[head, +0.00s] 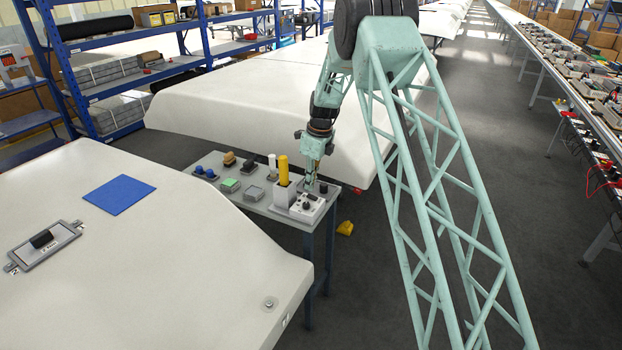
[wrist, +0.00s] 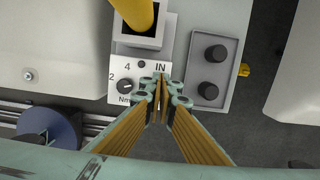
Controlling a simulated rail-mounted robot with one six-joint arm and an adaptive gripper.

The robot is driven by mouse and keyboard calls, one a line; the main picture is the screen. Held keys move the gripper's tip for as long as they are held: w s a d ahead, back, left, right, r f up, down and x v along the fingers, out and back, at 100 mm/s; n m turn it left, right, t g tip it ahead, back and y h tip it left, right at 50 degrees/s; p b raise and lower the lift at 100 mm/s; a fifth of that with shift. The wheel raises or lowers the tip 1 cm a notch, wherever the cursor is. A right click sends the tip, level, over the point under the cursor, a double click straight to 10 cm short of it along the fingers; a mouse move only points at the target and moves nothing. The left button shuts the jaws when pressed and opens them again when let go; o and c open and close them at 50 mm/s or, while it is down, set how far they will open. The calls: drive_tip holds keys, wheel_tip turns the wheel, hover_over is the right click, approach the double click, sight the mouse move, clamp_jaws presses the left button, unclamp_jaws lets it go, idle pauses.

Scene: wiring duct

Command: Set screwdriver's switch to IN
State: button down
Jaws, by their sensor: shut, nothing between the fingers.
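The yellow screwdriver (head: 283,168) stands upright in a holder (head: 284,193) on the small grey table. Its yellow body also shows at the top of the wrist view (wrist: 139,12). A white control panel (head: 308,208) stands beside the holder. In the wrist view, the panel (wrist: 121,70) bears a black dial (wrist: 124,87) marked 2, 4 and Nm, and an IN label (wrist: 160,68). My gripper (wrist: 162,86) is shut and empty, its fingertips just below the IN label. The fingertips cover that part of the panel, so I cannot see the switch or its position.
A grey box with two black knobs (wrist: 213,54) sits right of the panel. Small blocks, including a green-topped one (head: 229,185), stand on the table (head: 256,209). Large white panels carry a blue mat (head: 119,194) and a metal fixture (head: 45,246).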

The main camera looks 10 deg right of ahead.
sight(312, 197)
drive_tip(key=shift+w+a+f, duration=0.1)
drive_tip(key=shift+a+f, duration=0.05)
drive_tip(key=shift+f, duration=1)
drive_tip(key=shift+a, duration=0.1)
